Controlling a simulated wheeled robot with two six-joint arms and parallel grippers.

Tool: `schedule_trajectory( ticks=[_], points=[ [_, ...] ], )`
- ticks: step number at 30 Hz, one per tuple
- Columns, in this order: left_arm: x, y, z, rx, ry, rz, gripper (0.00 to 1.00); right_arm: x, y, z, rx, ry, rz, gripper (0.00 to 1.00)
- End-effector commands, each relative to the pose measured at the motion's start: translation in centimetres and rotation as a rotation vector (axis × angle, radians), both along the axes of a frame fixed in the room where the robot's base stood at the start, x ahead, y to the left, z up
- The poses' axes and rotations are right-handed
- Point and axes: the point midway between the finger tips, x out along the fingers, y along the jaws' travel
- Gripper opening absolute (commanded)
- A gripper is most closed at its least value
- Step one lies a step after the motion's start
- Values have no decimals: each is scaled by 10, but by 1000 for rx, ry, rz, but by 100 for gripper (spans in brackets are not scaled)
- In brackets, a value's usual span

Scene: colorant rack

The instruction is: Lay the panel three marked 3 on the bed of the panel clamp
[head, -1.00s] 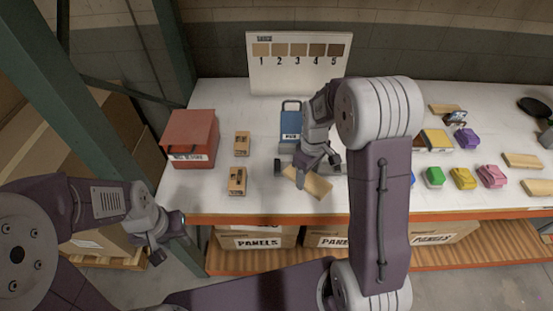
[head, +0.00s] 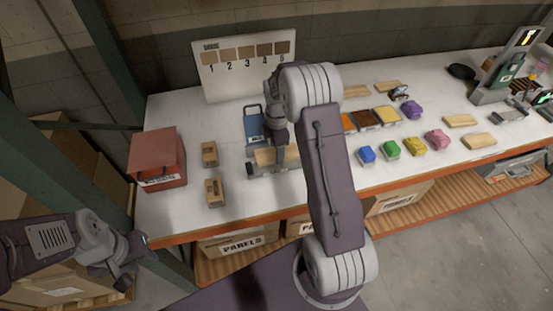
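A light wooden panel (head: 264,157) lies at the panel clamp (head: 253,125), between its dark end parts, and looks roughly level with its long side along the clamp. No number on it can be read. My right gripper (head: 280,142) is over the panel, mostly hidden behind my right arm, so its fingers and any hold on the panel cannot be made out. My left gripper (head: 118,273) is off the table's front left corner, empty, with its fingers apart.
A red box (head: 159,158) and two small wooden blocks (head: 209,154) (head: 215,192) stand at left. A sample board (head: 245,62) numbered 1 to 5 stands behind. Table space between red box and clamp is partly free.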

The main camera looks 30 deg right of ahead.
Motion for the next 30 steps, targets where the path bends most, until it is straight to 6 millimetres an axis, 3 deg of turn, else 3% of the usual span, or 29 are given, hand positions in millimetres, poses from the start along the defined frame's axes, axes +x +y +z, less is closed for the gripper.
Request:
schedule_trajectory(
  ticks=[6, 12, 23, 24, 26, 30],
  points=[
    [0, 0, 2, 0, 0, 0, 36, 0, 0, -14, 0, 2, -1, 15],
    [0, 0, 7, 0, 0, 0, 36, 0, 0, -44, 0, 1, -1, 15],
    [0, 0, 4, 0, 0, 0, 36, 0, 0, -51, 0, -1, -1, 15],
    [0, 0, 5, 0, 0, 0, 36, 0, 0, -50, 0, -1, -1, 67],
    [0, 0, 5, 0, 0, 0, 36, 0, 0, -50, 0, -1, -1, 80],
    [0, 0, 5, 0, 0, 0, 36, 0, 0, -49, 0, -1, -1, 80]
  ],
)
